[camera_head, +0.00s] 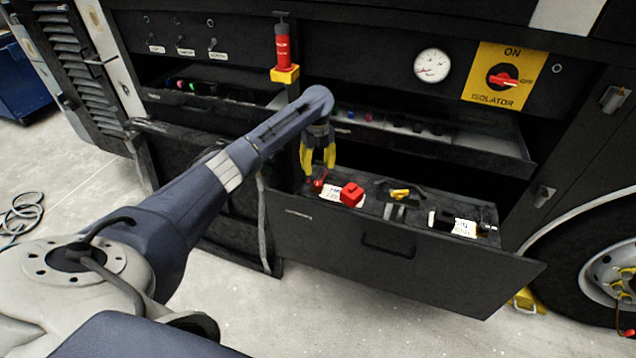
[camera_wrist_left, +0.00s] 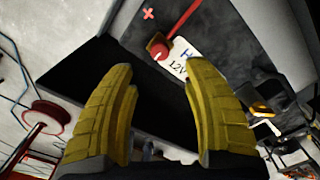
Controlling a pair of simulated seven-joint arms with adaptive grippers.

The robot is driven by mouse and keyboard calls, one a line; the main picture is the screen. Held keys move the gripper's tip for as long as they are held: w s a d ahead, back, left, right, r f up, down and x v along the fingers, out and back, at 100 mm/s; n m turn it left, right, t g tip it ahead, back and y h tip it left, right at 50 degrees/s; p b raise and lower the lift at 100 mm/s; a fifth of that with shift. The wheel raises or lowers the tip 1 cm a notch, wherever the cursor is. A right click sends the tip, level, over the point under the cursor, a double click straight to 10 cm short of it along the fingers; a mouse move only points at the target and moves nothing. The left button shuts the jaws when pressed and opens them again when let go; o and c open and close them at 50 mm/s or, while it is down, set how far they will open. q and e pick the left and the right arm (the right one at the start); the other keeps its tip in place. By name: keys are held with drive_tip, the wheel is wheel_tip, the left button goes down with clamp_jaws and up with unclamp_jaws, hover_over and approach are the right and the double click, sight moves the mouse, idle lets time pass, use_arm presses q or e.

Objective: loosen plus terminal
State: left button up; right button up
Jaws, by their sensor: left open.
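My left gripper (camera_head: 318,168) has yellow fingers and hangs over the left end of the open battery drawer (camera_head: 390,262). In the left wrist view the gripper (camera_wrist_left: 160,72) is open, with nothing between its fingers. The plus terminal (camera_wrist_left: 160,50), with a red top, a brass-coloured clamp and a red cable, lies just beyond the fingertips, apart from them. A red plus mark (camera_wrist_left: 149,14) is beside it. In the head view the terminal (camera_head: 318,184) is small, just below the fingers. A red block (camera_head: 352,193) sits to its right. My right gripper is out of view.
A yellow-handled part (camera_head: 399,194) and a white label (camera_head: 455,225) lie farther right in the drawer. An upper tray (camera_head: 440,140) juts out above. A red cylinder on a yellow holder (camera_head: 285,72) and the isolator switch (camera_head: 503,76) are on the panel.

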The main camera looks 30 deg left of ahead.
sight(318, 183)
use_arm(q)
wheel_tip(318, 183, down, 8)
drive_tip(key=shift+f, duration=0.1)
idle(0.4)
drive_tip(key=shift+c, duration=0.2)
clamp_jaws()
